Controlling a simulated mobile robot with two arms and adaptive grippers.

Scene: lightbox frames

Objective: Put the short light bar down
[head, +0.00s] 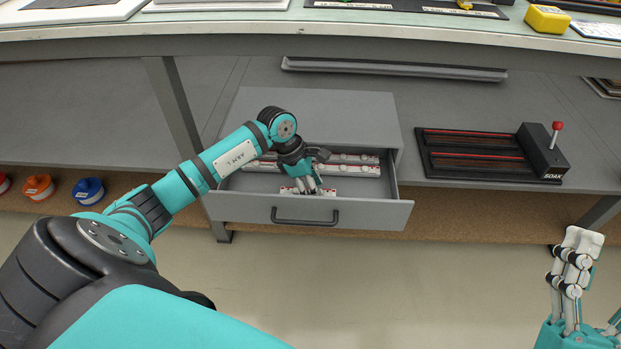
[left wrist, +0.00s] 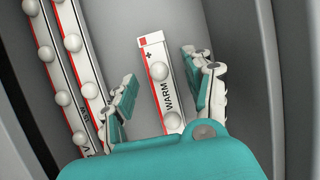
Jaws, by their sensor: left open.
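The short light bar (left wrist: 156,85) is white with a red edge, round bulbs and the word WARM. It lies on the drawer floor in the left wrist view. In the head view its end (head: 329,192) shows beside my left gripper (head: 307,188). That gripper is open and reaches down into the open drawer (head: 374,211). In the left wrist view its two fingers (left wrist: 160,75) stand apart on either side of the bar, with gaps. My right gripper (head: 590,285) is at the lower right, away from the drawer; its opening is unclear.
Two longer light bars (head: 355,170) lie at the back of the drawer, left of the short one in the left wrist view (left wrist: 75,70). A black SOAK device (head: 475,152) stands on the shelf at right. Coloured spools (head: 88,190) sit low at left.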

